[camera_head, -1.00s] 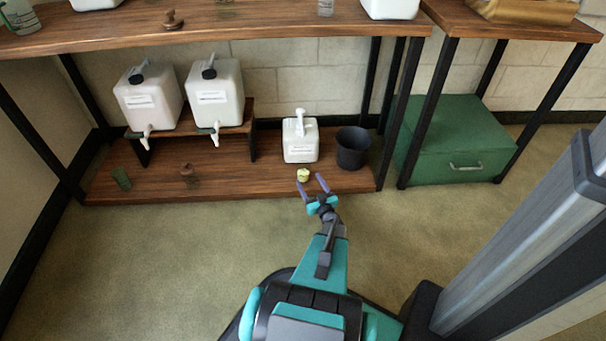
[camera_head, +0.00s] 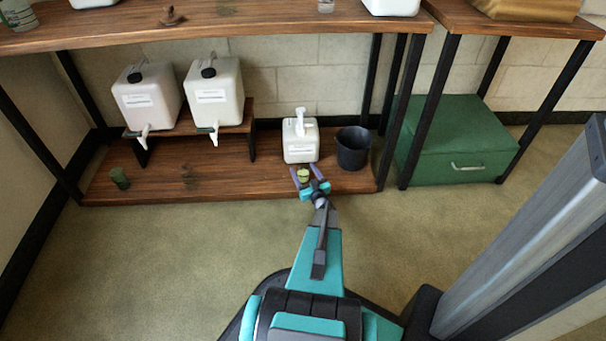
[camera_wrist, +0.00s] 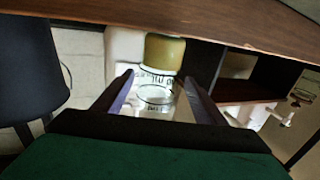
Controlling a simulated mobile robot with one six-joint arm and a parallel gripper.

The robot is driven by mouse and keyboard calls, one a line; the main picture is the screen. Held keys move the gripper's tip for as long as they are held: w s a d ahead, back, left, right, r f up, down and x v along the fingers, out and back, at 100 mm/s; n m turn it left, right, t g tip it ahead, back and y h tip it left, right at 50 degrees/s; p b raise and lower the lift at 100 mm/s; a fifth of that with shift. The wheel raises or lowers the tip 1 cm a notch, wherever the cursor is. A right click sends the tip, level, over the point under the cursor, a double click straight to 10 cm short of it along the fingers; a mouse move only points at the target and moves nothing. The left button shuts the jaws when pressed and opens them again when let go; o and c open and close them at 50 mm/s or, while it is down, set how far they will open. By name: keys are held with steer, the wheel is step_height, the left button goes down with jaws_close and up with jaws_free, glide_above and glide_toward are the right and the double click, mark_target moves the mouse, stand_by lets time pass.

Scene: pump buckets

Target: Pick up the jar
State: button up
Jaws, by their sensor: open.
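The jar (camera_head: 303,175) is small, with a yellow-green part showing, on the lower wooden shelf near its front edge. In the wrist view the jar (camera_wrist: 154,98) has a clear body with dark printed markings and a dull yellow end (camera_wrist: 164,52). That end points toward the wood at the picture's top. My gripper (camera_head: 307,177) is open, with its purple fingers on either side of the jar. In the wrist view my gripper (camera_wrist: 162,98) has the clear body between its fingers. Whether either finger touches it, I cannot tell.
A white pump bottle (camera_head: 300,142) stands just behind the jar, and a dark bucket (camera_head: 353,148) is to its right. Two white canisters with taps (camera_head: 215,95) stand on a riser at left. The upper shelf (camera_head: 290,30) overhangs. Shelf space left of the jar is mostly clear.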

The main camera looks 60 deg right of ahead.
mark_target(301, 165)
steer(key=shift+w+d, duration=0.1)
steer(key=shift+f+b+x, duration=0.15)
steer(key=shift+b+x, duration=0.4)
steer(key=shift+x, duration=0.1)
steer(key=shift+f+b+x, duration=0.15)
steer(key=shift+b+x, duration=0.35)
steer(key=shift+x, duration=0.15)
steer(key=shift+b+x, duration=0.45)
steer(key=shift+x, duration=0.7)
steer(key=shift+r, duration=0.15)
steer(key=shift+d, duration=0.1)
steer(key=c, duration=1.6)
steer(key=shift+r, duration=0.1)
